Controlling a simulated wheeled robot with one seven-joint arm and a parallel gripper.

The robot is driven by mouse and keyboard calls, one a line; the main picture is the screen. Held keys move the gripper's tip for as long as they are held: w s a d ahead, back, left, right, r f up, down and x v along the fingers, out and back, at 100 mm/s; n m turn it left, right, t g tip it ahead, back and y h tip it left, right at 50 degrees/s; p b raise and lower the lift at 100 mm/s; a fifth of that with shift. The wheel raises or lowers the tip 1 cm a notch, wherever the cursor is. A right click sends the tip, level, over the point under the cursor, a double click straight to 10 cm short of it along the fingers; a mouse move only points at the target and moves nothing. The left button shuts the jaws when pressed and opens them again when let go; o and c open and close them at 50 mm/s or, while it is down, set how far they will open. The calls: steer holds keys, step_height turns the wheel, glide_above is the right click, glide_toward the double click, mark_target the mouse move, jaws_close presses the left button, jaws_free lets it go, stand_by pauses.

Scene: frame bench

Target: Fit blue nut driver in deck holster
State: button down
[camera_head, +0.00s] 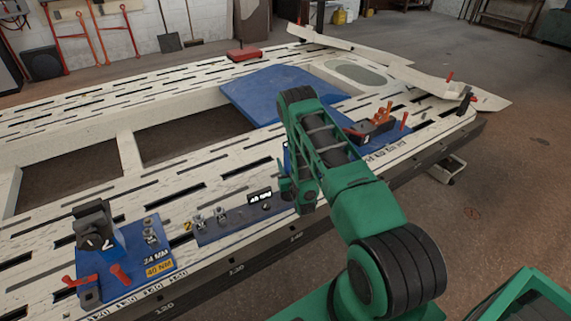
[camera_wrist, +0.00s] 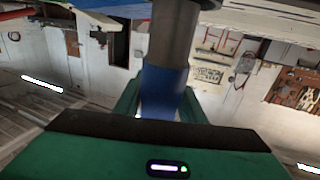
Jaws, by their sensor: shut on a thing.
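My gripper (camera_head: 297,192) is low over the front of the bench, beside the right end of a narrow grey-blue plate (camera_head: 228,227). In the wrist view, it is shut on the blue nut driver (camera_wrist: 163,88), whose blue part sits between the green fingers with a thick grey cylinder above it in the picture. The driver cannot be made out in the head view, where my arm covers much of that spot. The narrow plate carries several metal fittings, a black label and a small dark round spot near its right end. I cannot tell which part is the deck holster.
A blue plate (camera_head: 133,271) with a black clamp and red handles stands at front left. An orange clamp (camera_head: 373,122) on another blue plate is behind my arm to the right. A large blue panel (camera_head: 262,97) lies mid-bench. The slotted frame has wide openings.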

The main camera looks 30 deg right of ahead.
steer(key=shift+f, duration=3.9)
steer(key=c, duration=1.1)
jaws_free()
steer(key=shift+f, duration=0.1)
steer(key=shift+s, duration=0.1)
steer(key=v, duration=1)
steer(key=shift+s+a, duration=0.1)
steer(key=shift+s, duration=0.15)
